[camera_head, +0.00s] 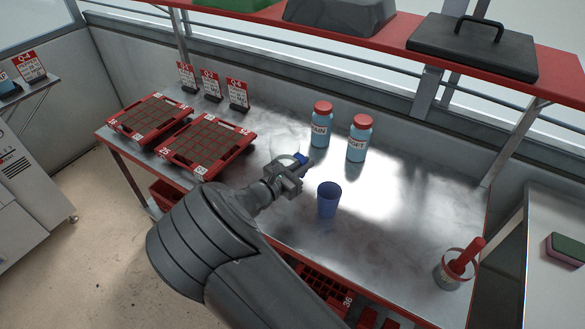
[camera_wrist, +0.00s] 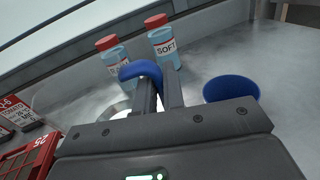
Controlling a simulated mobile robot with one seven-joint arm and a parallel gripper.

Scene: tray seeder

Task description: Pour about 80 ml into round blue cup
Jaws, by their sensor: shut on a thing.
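The round blue cup (camera_head: 329,200) stands upright on the metal bench, just right of my gripper. It also shows in the wrist view (camera_wrist: 232,90) at the right, but I cannot tell what is inside. My gripper (camera_head: 296,176) is shut on a blue handle (camera_wrist: 140,70), which also shows in the head view (camera_head: 301,158). A pale, clear-looking vessel seems joined to the handle, mostly hidden by the gripper; its contents and tilt cannot be told. Two pale blue bottles with red caps stand behind: a left one (camera_head: 320,128) and a right one labelled SOFT (camera_wrist: 163,45).
Two red-framed seed trays (camera_head: 208,146) lie at the bench's left, with number cards (camera_head: 238,94) behind. A pot with a red-handled tool (camera_head: 457,269) stands at the front right. A red shelf (camera_head: 400,40) runs above the back.

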